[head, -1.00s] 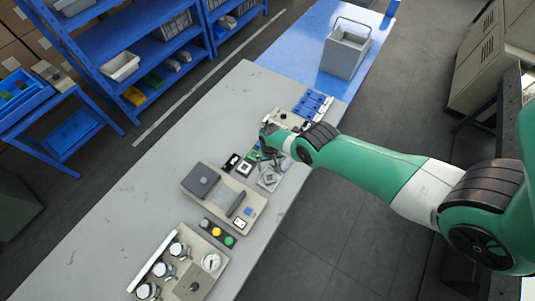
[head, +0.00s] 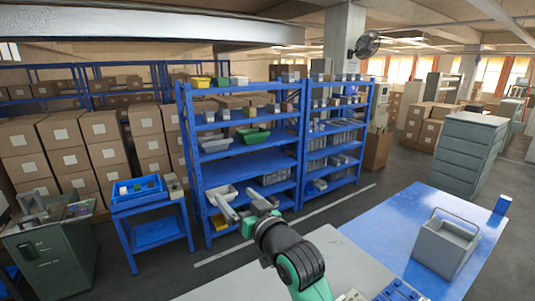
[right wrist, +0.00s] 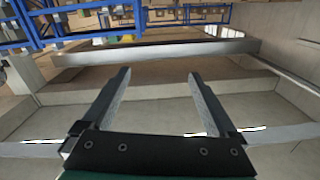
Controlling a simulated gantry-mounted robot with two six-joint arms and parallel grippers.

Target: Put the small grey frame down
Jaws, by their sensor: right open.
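My right gripper (head: 236,196) is raised in the head view, above the grey worktable (head: 300,265) and in front of the blue shelves. It also shows in the right wrist view (right wrist: 158,72), with its two fingers apart and nothing between them. The small grey frame is in neither current view. The part of the table where small parts lay is below the head view's lower edge. My left gripper is not in view.
A blue holder (head: 398,290) stands at the table's near edge. A grey handled bin (head: 445,248) stands on a blue surface (head: 390,220) at right. Blue shelves (head: 250,165) and a small blue side table (head: 150,205) stand beyond the worktable. The space around the raised gripper looks clear.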

